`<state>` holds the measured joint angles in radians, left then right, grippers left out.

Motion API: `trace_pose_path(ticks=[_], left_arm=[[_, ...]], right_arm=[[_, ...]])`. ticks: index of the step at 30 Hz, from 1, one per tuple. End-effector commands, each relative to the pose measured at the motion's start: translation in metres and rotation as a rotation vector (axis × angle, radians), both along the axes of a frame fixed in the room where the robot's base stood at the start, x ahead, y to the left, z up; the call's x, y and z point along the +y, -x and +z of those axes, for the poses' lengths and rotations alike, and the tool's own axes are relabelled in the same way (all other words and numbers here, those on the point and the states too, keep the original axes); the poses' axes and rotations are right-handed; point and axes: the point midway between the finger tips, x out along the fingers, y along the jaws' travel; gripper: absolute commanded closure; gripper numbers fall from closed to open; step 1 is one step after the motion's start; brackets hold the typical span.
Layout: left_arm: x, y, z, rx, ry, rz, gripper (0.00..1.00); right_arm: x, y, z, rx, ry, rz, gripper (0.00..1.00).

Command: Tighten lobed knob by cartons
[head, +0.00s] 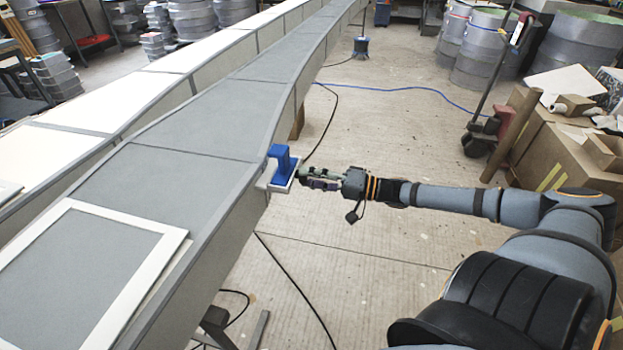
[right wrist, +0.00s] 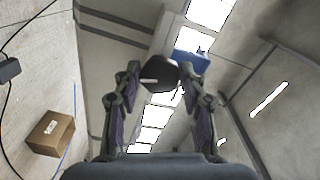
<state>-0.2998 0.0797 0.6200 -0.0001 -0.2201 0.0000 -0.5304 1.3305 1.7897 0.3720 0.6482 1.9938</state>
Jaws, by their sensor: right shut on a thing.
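The lobed knob (right wrist: 160,77) is black and shows between my right fingers in the right wrist view. My right gripper (head: 306,178) is shut on it at the side edge of the long grey mould (head: 165,145). A blue bracket (head: 281,160) with a pale plate under it sits on the mould edge, just left of the fingertips. Its blue part also shows behind the knob in the right wrist view (right wrist: 192,62). In the head view the fingers hide the knob. My left gripper is not in view.
Cartons (head: 572,155) are stacked at the right, beside a wheeled jack (head: 484,135). One carton (right wrist: 50,133) shows in the right wrist view. A white frame (head: 75,208) lies on the mould. Cables cross the floor; the concrete (head: 390,130) beyond my right arm is otherwise clear.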

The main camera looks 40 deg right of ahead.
Motion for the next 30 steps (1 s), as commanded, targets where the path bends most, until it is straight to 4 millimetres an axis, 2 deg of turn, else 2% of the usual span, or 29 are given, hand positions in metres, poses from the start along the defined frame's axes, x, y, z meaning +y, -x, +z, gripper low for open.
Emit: trace_pose_path(ticks=[12,27,28,30], left_arm=[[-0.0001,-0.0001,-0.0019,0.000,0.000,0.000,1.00],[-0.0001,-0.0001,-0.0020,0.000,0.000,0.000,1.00],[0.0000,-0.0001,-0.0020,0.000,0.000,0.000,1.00],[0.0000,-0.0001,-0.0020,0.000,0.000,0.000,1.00]], right_arm=[[0.0003,0.0009,-0.0013,0.104,-0.116,0.000,0.90],[0.0004,0.0009,-0.0011,0.113,-0.127,0.001,0.90],[0.0004,0.0009,-0.0011,0.113,-0.127,0.000,0.56],[0.0004,0.0009,-0.0009,0.113,-0.127,0.000,0.46]])
